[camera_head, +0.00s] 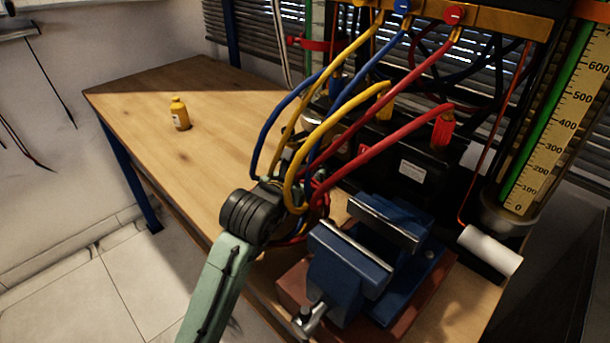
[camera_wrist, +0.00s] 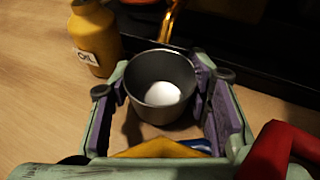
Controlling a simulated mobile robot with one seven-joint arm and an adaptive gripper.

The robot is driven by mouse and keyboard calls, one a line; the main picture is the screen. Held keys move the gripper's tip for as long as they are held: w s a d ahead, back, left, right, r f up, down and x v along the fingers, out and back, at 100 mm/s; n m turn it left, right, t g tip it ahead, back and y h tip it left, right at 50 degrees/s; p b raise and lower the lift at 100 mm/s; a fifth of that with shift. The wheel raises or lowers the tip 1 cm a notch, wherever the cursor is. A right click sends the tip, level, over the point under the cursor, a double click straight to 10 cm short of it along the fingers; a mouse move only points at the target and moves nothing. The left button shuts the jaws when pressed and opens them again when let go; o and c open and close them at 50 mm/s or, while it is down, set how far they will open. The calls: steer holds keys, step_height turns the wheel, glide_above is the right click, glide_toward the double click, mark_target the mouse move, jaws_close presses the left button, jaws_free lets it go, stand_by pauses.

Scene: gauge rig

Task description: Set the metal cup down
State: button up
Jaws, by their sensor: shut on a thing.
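My gripper (camera_wrist: 165,85) is shut on the cup, with one purple-padded finger on each side. The cup looks upright, close over the wooden bench; I cannot tell whether its base touches the wood.
A yellow oil bottle (camera_wrist: 93,38) stands just left of the cup in the wrist view. In the head view, a yellow bottle (camera_head: 180,114) stands on the bench (camera_head: 150,95). A blue vise (camera_head: 350,262) and several coloured hoses (camera_head: 390,155) crowd the right. The bench's left is mostly clear.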

steer(key=shift+f+b, duration=0.2)
steer(key=shift+b, duration=0.1)
steer(key=o, duration=1.2)
steer(key=shift+r, duration=0.1)
steer(key=shift+c, duration=0.2)
